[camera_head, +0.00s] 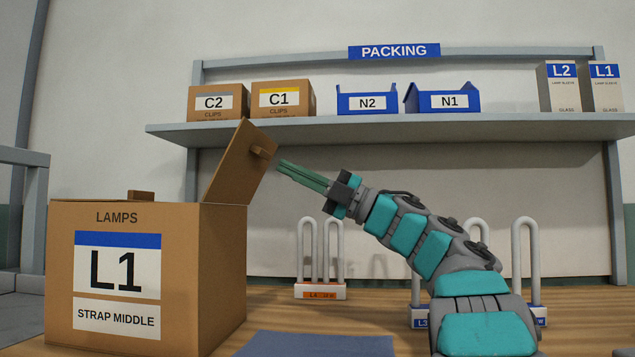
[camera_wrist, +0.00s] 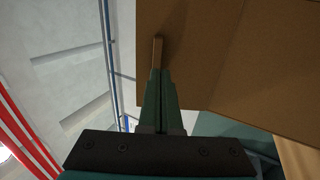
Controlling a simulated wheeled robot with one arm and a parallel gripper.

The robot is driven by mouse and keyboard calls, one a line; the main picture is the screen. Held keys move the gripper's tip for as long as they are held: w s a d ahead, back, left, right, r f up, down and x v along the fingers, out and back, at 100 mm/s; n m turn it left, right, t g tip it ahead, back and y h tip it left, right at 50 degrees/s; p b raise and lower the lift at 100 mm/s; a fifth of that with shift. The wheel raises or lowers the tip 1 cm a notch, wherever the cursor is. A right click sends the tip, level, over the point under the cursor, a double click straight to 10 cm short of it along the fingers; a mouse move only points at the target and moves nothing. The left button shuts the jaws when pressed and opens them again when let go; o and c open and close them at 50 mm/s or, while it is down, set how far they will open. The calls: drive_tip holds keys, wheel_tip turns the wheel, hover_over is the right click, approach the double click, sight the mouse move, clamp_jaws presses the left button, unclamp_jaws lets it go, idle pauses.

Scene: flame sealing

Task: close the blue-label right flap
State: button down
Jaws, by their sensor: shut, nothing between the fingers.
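The brown lamps box (camera_head: 225,270) with the blue-topped L1 label (camera_head: 117,262) stands on the table at the left. Its right flap (camera_head: 235,170) stands up from the right edge, leaning outward to the right. A small tab (camera_head: 262,152) sticks out from the flap's outer face. My gripper (camera_head: 280,164) is shut and empty, just right of the tab, pointing up and left. In the wrist view the fingertips (camera_wrist: 161,71) lie close to the tab (camera_wrist: 158,52) on the flap (camera_wrist: 200,50). I cannot tell whether they touch. The box's inside is hidden.
Another small tab (camera_head: 141,195) shows above the box's top. A dark blue mat (camera_head: 318,345) lies right of the box. White looped racks (camera_head: 320,255) stand behind my arm. A shelf (camera_head: 400,130) with cartons and blue bins runs above.

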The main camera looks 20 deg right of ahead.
sight(265, 156)
drive_tip(key=shift+x, duration=1.45)
drive_tip(key=shift+r+p, duration=0.2)
drive_tip(key=shift+p, duration=0.15)
